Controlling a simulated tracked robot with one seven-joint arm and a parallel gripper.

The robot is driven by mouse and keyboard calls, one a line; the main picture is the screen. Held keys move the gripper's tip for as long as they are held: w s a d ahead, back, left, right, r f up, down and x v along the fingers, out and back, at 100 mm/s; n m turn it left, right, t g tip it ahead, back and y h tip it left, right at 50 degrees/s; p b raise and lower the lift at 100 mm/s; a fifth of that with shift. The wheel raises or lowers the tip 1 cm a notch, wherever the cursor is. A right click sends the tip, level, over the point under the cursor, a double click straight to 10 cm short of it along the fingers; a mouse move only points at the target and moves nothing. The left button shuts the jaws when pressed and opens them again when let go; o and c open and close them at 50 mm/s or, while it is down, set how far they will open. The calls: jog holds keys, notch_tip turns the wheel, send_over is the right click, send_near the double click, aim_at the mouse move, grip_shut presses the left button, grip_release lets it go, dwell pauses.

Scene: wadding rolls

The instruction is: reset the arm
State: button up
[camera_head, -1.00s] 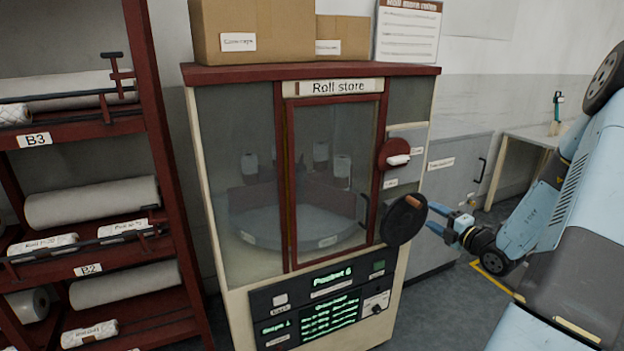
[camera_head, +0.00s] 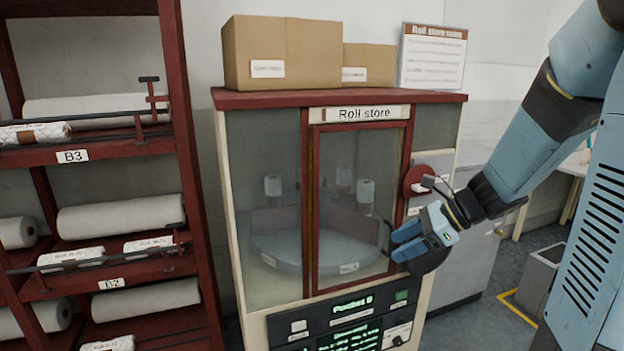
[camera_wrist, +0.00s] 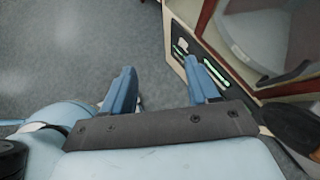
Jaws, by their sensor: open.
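My gripper (camera_head: 405,243) shows in the head view at the right front of the roll store cabinet, in front of the dark round handwheel (camera_head: 428,262), which it partly covers. In the wrist view my gripper (camera_wrist: 160,82) has its two blue fingers well apart with only grey floor between them. It is open and empty. In the wrist view the dark wheel (camera_wrist: 296,128) lies at the right, beside the fingers. Whether the gripper touches the wheel I cannot tell.
The roll store (camera_head: 338,95) has a shut glass door (camera_head: 355,200) with small white rolls behind it. A red disc with a lever (camera_head: 420,180) sits above my gripper. Left stands a red shelf rack (camera_head: 180,150) with rolls. Cardboard boxes (camera_head: 282,50) top the cabinet. Floor (camera_wrist: 60,60) is clear left of the fingers.

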jog(key=s+d+r+n+t+h, duration=0.1)
jog(key=s+d+r+n+h, duration=0.1)
jog(key=s+r+n+h, duration=0.2)
jog(key=s+d+r+n+t+h, duration=0.1)
jog(key=s+r+n+h, duration=0.4)
jog(key=s+n, duration=0.6)
jog(key=r+n, duration=0.1)
jog(key=n, duration=0.4)
jog(key=shift+s+d+r+t, duration=0.15)
jog(key=shift+s+d+t, duration=0.1)
jog(key=shift+d+t, duration=0.15)
jog(key=shift+c, duration=0.3)
dwell(2.1)
